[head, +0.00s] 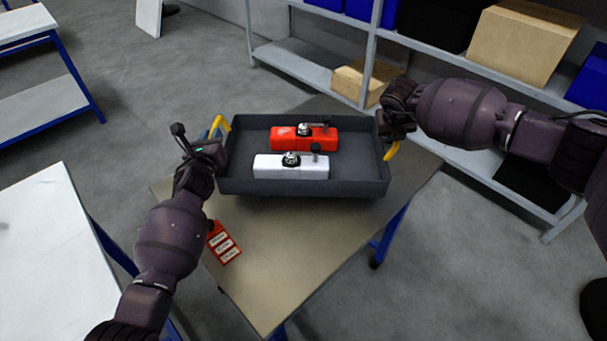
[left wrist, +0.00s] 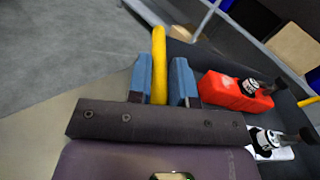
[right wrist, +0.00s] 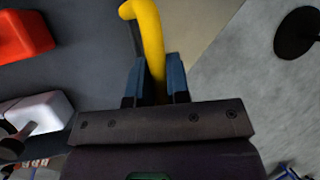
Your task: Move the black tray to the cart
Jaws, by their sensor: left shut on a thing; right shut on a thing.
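The black tray (head: 350,187) is over the beige-topped table in the head view, with a yellow handle at each end. My right gripper (head: 388,140) is shut on the right yellow handle, also seen between the fingers in the right wrist view (right wrist: 154,82). I cannot tell whether the tray touches the tabletop. I cannot identify the cart with certainty.
The beige table (head: 265,270) has a red label card (head: 223,243) near its left edge. A white-topped table (head: 45,245) stands at the left. A shelf rack (head: 300,68) with cardboard boxes (head: 525,42) and blue bins stands behind.

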